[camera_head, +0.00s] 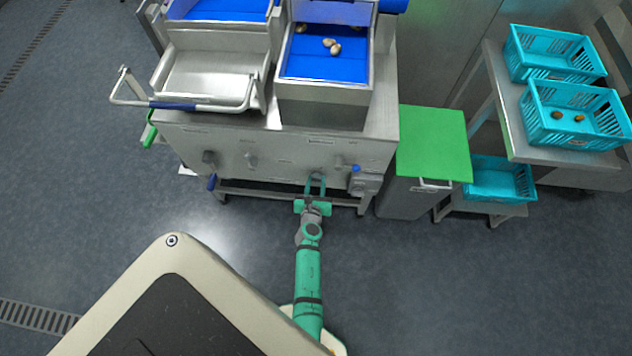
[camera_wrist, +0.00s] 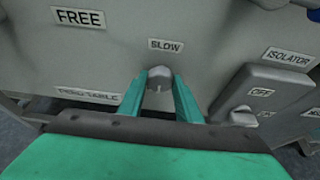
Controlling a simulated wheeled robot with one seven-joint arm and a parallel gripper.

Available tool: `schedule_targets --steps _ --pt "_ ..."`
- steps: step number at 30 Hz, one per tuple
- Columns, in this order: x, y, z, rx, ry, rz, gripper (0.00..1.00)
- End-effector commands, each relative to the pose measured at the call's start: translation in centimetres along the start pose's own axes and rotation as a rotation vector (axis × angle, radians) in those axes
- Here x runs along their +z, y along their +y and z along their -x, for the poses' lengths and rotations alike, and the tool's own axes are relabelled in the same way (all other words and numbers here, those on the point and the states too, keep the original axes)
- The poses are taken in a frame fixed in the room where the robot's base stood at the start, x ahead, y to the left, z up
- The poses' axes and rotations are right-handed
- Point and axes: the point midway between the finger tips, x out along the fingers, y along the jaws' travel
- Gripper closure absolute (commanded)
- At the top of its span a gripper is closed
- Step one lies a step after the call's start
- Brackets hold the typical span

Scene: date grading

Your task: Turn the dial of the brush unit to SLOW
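The dial (camera_wrist: 158,77) is a small grey knob on the grey front panel, below a white label reading SLOW (camera_wrist: 166,46). A small pale mark shows on its lower part; I cannot tell where it points. My gripper (camera_wrist: 160,84) has its two green fingers at the left and right sides of the dial, with the dial between the tips. I cannot tell whether they press on it. In the head view my gripper (camera_head: 316,178) is at the lower front of the steel machine (camera_head: 285,152), and the dial there is hidden or too small to make out.
A FREE label (camera_wrist: 78,17) is at upper left. The isolator box (camera_wrist: 264,92) with its own knob is close on the right. Other knobs (camera_head: 251,161) line the panel. A green-topped cabinet (camera_head: 432,145) stands right of the machine. The floor in front is clear.

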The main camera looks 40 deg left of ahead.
Motion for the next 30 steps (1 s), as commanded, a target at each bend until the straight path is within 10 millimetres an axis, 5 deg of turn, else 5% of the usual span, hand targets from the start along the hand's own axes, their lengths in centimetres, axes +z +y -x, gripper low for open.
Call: schedule_targets --steps 30 --pt "0.0 0.02 0.01 0.118 0.0 -0.271 0.91"
